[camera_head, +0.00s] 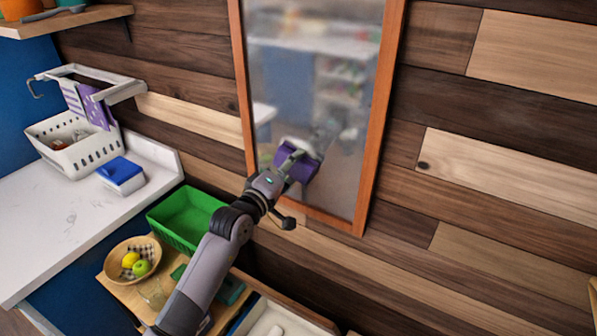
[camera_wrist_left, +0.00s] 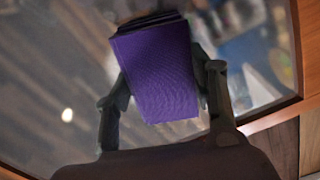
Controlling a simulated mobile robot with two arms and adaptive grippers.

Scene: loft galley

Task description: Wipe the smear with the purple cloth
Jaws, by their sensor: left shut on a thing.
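The purple cloth (camera_head: 303,170) is folded and held by my left gripper (camera_head: 291,160) at the lower part of a wood-framed mirror (camera_head: 300,85). In the left wrist view the cloth (camera_wrist_left: 160,75) sits between the two fingers of the left gripper (camera_wrist_left: 165,95), which are shut on it. The cloth is at or very near the glass; I cannot tell whether it touches. The glass looks hazy in the head view, but no distinct smear edge stands out. My right gripper is not in view.
The mirror's wooden frame (camera_head: 384,90) borders the glass. Below it are a green basket (camera_head: 185,222) and a wicker bowl of fruit (camera_head: 133,259). A rack with cloths (camera_head: 88,98) hangs above.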

